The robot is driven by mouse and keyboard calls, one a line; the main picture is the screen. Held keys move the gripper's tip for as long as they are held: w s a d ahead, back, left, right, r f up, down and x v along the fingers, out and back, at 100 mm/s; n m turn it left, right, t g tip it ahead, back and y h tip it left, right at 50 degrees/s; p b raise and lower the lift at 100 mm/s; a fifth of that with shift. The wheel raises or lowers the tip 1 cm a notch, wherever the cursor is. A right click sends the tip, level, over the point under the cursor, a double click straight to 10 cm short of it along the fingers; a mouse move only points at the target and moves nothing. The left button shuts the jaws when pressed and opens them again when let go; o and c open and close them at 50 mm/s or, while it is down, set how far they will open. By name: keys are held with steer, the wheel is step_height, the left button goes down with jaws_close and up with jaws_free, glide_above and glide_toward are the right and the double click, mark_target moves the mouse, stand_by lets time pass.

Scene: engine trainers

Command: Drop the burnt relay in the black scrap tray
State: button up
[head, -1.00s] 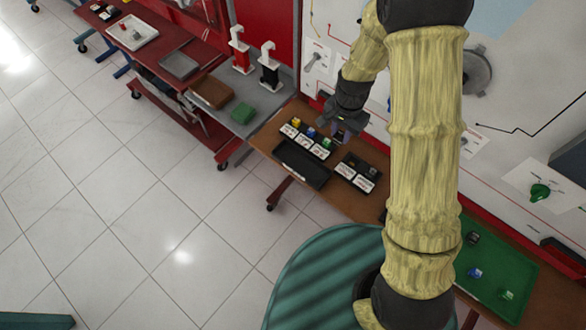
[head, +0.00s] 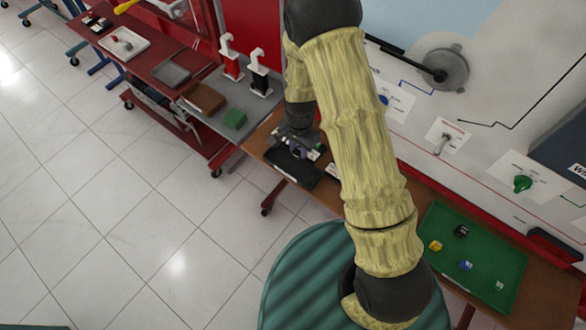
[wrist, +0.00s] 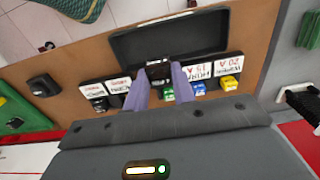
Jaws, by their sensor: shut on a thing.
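The black scrap tray (wrist: 205,36) is a shallow empty-looking tray on the brown bench; in the head view it also shows (head: 290,168), partly behind my wrist. My gripper (wrist: 160,72) is shut on a small dark relay (wrist: 158,69), held between its two purple fingertips. In the wrist view the relay overlaps the tray's near wall; its exact height above the tray cannot be told. In the head view my gripper (head: 300,146) is at the tray's far edge, and the relay cannot be made out there.
Labelled holders with yellow (wrist: 228,82), blue and green relays stand close beside the tray. A black block (wrist: 43,86) lies on the bench. A green tray (head: 490,250) with several small blocks is at the right. Dispensers (head: 260,75) stand at the back left.

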steer(key=shift+f, duration=0.1)
step_height(320, 180, down, 6)
steer(key=b, duration=0.5)
steer(key=shift+a, duration=0.1)
steer(key=o, duration=1)
steer(key=shift+o, duration=0.2)
step_height(320, 180, up, 18)
steer(key=shift+f, duration=0.2)
